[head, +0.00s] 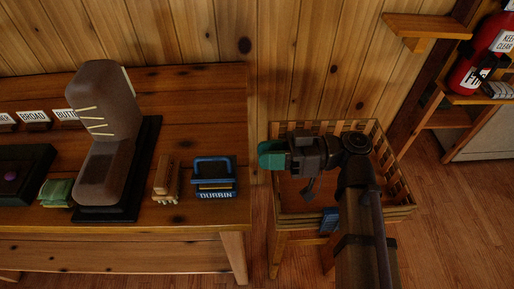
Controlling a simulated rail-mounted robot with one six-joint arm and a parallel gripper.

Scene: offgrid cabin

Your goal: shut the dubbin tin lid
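The dubbin tin (215,191) is a small blue tin with a DUBBIN label on its front. It stands on the right end of the wooden bench. Its blue lid (213,161) appears raised at the back, with a yellowish strip showing below it. My gripper (272,155) is to the right of the tin, past the bench end and over a slatted crate, apart from the tin. A teal-green piece shows at its left end. I cannot tell if that is part of the gripper or something held, nor whether the fingers are open.
A brush (166,181) stands just left of the tin. A brown boot (103,130) stands on a black base, with a green cloth (55,193) beside it. The slatted crate (387,215) holds a blue item (329,220). A fire extinguisher (478,65) is at upper right.

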